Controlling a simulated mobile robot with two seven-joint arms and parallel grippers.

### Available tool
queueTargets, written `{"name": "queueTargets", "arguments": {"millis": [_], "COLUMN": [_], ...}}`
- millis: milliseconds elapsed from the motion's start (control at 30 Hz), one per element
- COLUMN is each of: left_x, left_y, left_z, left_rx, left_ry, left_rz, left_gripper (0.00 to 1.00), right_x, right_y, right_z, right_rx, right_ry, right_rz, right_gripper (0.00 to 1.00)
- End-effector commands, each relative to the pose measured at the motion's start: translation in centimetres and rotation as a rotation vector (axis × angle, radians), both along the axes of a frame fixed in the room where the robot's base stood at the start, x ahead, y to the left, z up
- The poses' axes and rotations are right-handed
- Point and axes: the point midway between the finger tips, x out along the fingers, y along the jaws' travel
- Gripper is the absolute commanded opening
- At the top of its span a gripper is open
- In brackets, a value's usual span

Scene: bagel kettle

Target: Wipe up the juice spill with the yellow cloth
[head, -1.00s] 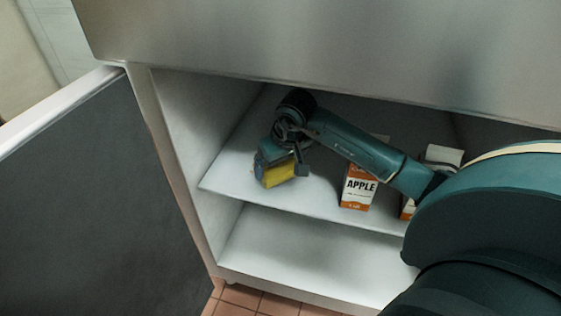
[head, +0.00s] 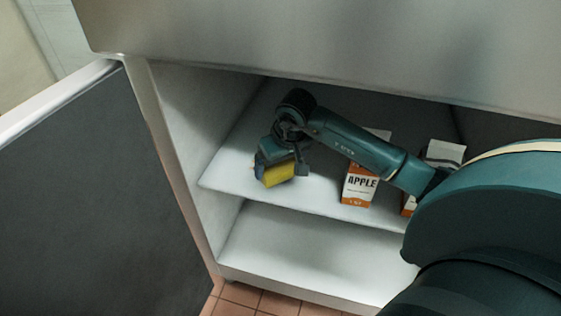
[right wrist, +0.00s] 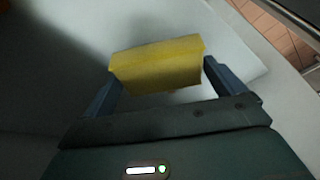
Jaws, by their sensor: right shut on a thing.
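The yellow cloth (head: 279,175) is a folded, block-like piece over the upper white shelf (head: 231,183) inside the open cabinet, near its left front. My right gripper (head: 283,168) is shut on it from above. In the right wrist view the yellow cloth (right wrist: 157,65) spans the space between the two fingers, low over the shelf; I cannot tell whether it touches. No juice spill shows in either view; part of the shelf is hidden by my arm and the cloth. My left gripper is not in view.
A white and orange apple carton (head: 358,188) stands on the upper shelf, right of the gripper and partly behind my forearm. Another carton (head: 443,152) stands farther right. The dark open door (head: 90,200) is at the left. The lower shelf (head: 300,255) looks empty.

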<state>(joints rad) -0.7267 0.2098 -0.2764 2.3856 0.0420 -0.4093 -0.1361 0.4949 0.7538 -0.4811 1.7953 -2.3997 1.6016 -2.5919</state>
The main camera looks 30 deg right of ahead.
Motion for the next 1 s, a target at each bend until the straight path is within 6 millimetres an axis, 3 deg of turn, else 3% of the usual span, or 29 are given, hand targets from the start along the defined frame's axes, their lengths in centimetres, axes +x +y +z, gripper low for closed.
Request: {"name": "queueTargets", "arguments": {"millis": [533, 1000], "left_x": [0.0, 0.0], "left_y": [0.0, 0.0], "left_z": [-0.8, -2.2], "left_rx": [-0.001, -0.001], "left_ry": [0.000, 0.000], "left_rz": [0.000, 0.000], "left_gripper": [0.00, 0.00], "right_x": [0.1, 2.2], "right_y": [-0.1, -2.6], "right_z": [-0.9, -0.8], "right_rx": [-0.001, 0.000], "right_ry": [0.000, 0.001], "right_rz": [-0.001, -0.002], "right_gripper": [0.76, 0.76]}}
